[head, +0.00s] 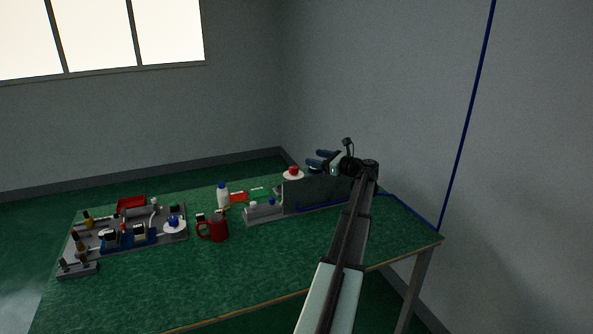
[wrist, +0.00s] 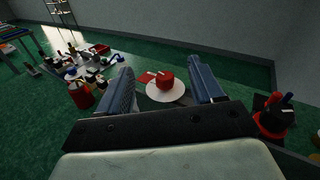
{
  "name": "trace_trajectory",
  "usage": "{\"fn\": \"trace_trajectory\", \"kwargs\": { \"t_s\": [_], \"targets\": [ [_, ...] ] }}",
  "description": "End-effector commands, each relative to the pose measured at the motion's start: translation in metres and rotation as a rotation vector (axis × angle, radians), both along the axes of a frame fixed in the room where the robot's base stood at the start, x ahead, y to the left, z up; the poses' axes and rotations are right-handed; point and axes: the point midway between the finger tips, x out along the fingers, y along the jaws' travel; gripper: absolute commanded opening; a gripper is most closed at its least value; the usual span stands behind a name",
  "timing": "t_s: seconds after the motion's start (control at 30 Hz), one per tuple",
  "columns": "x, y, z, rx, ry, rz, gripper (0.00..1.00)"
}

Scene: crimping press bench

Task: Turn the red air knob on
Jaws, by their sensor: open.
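A red knob (head: 293,170) sits on a round white plate on top of the grey press housing (head: 318,193). In the wrist view the red knob (wrist: 166,80) and its white disc (wrist: 166,92) appear between my two blue fingers, beyond the tips. My gripper (head: 313,158) is open and empty, above the housing and to the right of the knob, with its fingers pointing left. It also shows in the wrist view (wrist: 160,70). The fingers appear apart from the knob. A second red part with a black body (wrist: 272,121) shows at the right of the wrist view.
A red mug (head: 217,229) and a white bottle (head: 223,195) stand left of the press. A grey board with tools and fittings (head: 180,236) and a red bin (head: 131,203) are farther left. A blue hose (head: 409,206) runs off the right side. The front of the green bench is clear.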

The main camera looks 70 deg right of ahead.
Motion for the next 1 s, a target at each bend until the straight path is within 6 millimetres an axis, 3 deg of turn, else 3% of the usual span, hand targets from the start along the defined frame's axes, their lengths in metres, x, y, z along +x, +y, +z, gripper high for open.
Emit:
{"fn": "trace_trajectory", "kwargs": {
  "t_s": [0.03, 0.13, 0.4, 0.57, 0.77, 1.0],
  "targets": [
    [0.002, -0.001, 0.009, -0.016, 0.042, 0.003, 0.67],
    [0.002, -0.001, 0.012, -0.007, 0.145, -0.001, 0.67],
    [-0.012, 0.000, -0.024, 0.146, 0.325, -0.041, 0.67],
    [-0.010, -0.001, -0.026, 0.200, 0.315, -0.050, 0.67],
    [0.006, -0.005, -0.033, 0.207, 0.312, -0.051, 0.67],
    [0.043, -0.015, -0.048, 0.206, 0.311, -0.049, 0.67]
  ]
}}
